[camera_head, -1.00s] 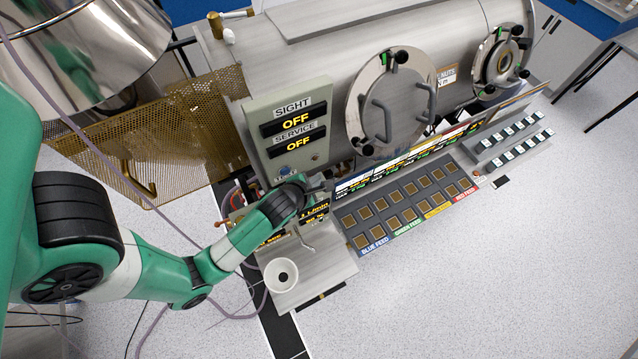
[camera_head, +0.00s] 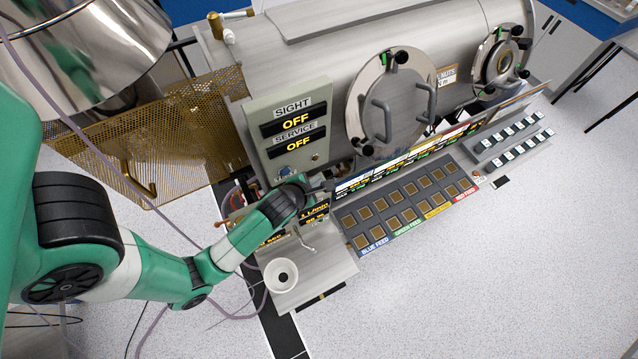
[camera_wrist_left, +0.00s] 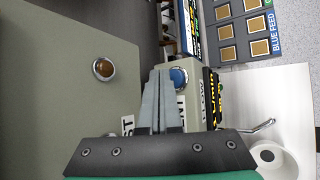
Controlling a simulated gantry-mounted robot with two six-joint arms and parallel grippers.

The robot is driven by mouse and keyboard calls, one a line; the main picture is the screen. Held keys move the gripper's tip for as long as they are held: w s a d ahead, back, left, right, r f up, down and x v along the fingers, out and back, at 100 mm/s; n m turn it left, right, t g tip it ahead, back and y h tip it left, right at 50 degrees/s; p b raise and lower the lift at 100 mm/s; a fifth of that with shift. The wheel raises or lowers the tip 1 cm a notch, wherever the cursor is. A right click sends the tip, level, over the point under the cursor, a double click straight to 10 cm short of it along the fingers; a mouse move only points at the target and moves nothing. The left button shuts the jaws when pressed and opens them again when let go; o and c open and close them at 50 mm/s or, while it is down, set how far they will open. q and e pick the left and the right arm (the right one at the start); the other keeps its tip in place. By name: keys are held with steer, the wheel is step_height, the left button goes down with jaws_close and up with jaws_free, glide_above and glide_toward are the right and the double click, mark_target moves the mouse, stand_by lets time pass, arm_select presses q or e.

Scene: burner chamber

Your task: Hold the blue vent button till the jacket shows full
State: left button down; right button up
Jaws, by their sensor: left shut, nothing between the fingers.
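The blue vent button (camera_wrist_left: 179,77) shows in the left wrist view as a blue disc in a metal ring on a grey-green box. My left gripper (camera_wrist_left: 160,72) is shut and empty, with its fingertips beside the button and covering part of its left edge. I cannot tell whether the tips touch it. In the head view my left gripper (camera_head: 318,186) is below the SIGHT and SERVICE panel, at the yellow-lettered display (camera_head: 316,212), which it partly hides. The button is hidden there by my arm. I cannot make out a jacket reading. My right gripper is not in view.
The SIGHT/SERVICE panel (camera_head: 292,125) reads OFF on both lines. An amber button (camera_wrist_left: 104,68) is left of my fingers in the wrist view. A white cup (camera_head: 281,275) and a thin bent spout (camera_head: 303,240) are in front. The feed tray (camera_head: 385,239) lies to the right.

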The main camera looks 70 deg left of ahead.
arm_select(q)
steer(key=shift+f, duration=0.15)
stand_by(0.5)
steer(key=shift+f, duration=0.3)
